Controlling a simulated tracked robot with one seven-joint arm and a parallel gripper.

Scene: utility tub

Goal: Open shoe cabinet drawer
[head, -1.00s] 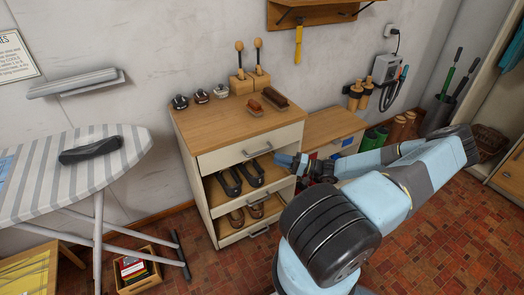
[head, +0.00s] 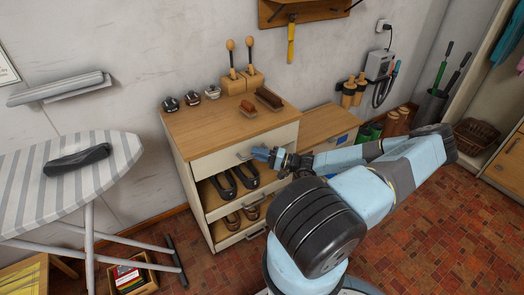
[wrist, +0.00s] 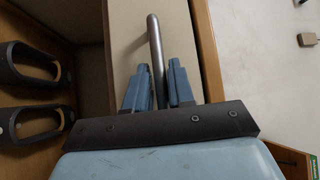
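The shoe cabinet (head: 182,141) stands against the wall, with a wooden top and a cream top drawer (head: 222,160). The top drawer's front looks flush with the cabinet. My gripper (head: 262,154) is at the drawer's bar handle (head: 243,156). In the wrist view, the metal handle (wrist: 155,45) runs between the two blue fingers of my gripper (wrist: 160,85), which are close in on both sides of it with almost no gap. The drawer front (wrist: 128,30) lies behind them. My gripper hides part of the handle in the head view.
Open shelves below hold dark shoes (head: 235,183) and brown shoes (head: 240,217). Brushes (head: 268,98) and small items stand on the top. A low wooden cabinet (head: 325,122) is at right, an ironing board (head: 112,152) at left.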

